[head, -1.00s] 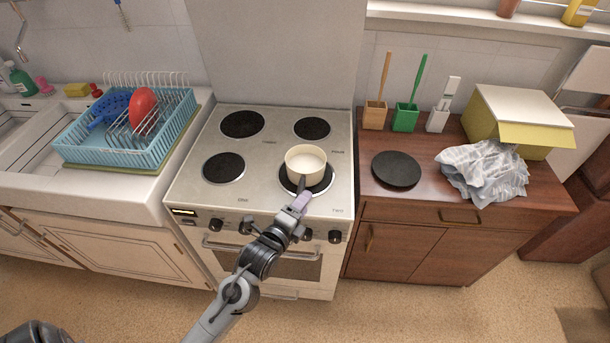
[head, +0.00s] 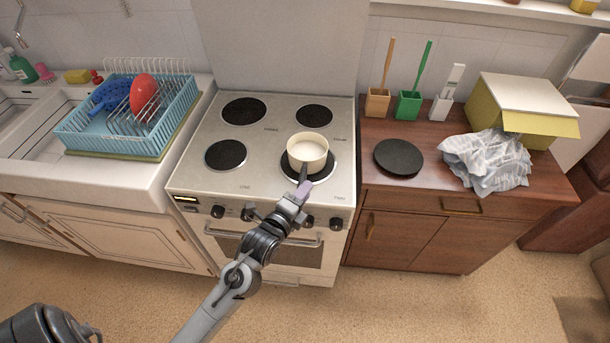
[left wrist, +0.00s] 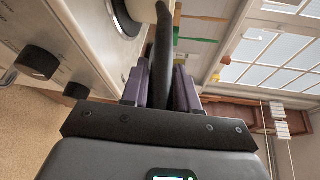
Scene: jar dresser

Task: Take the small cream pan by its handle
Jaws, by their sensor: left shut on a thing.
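The small cream pan (head: 308,148) is at the front right burner of the stove, upright, with its dark handle (head: 303,174) pointing toward the front edge. I cannot tell whether its base touches the burner. My left gripper (head: 303,190) reaches in from the front and is shut on the handle. In the left wrist view the dark handle (left wrist: 162,50) runs between the two purple fingers of the gripper (left wrist: 160,88). Part of the cream pan wall (left wrist: 143,10) shows at the top there. My right gripper is not in view.
The stove (head: 262,165) has three bare burners. A blue dish rack (head: 120,140) stands to the left. On the wooden dresser (head: 400,195) to the right are a black round plate (head: 398,157), utensil holders (head: 408,105), a crumpled cloth (head: 487,162) and a yellow box (head: 525,105).

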